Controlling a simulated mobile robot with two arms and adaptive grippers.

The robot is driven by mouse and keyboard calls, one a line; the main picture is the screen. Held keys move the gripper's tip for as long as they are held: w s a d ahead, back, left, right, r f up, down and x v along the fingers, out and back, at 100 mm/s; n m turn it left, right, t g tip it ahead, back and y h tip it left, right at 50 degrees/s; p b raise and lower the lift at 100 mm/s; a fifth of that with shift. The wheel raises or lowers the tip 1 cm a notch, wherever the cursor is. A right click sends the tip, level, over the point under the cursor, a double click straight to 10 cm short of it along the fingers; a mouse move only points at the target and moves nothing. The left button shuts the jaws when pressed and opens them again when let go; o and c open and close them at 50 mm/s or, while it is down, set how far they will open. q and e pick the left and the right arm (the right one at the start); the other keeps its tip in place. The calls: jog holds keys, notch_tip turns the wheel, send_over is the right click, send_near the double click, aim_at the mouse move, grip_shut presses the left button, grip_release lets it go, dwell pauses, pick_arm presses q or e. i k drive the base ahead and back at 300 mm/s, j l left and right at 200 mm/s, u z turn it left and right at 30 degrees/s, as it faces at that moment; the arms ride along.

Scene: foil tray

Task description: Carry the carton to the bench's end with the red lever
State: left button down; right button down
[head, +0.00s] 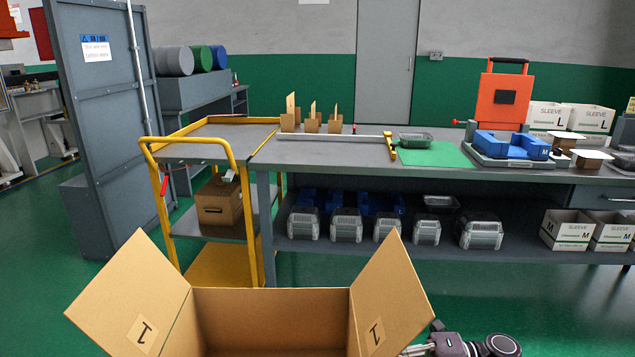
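An open cardboard carton (270,315) fills the bottom middle of the head view, close to me, its side flaps spread outward. The carton's lower part is cut off by the frame. Part of my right gripper (418,349) shows at the bottom edge, beside the carton's right flap; its fingers are mostly hidden. My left gripper is not in view. The bench (340,152) stands ahead, beyond the carton. An orange machine (503,97) with a dark-gripped red handle on top stands toward its right end, and a small red-tipped lever (463,122) sticks out left of it.
A yellow-framed cart (205,152) adjoins the bench's left end, with a closed box (218,203) on its shelf. A blue fixture (512,146), a green mat (433,154) and sleeve boxes (547,115) are on the bench. Green floor (520,300) is clear at right.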

aim_at(327, 149)
jog(key=i, duration=1.05)
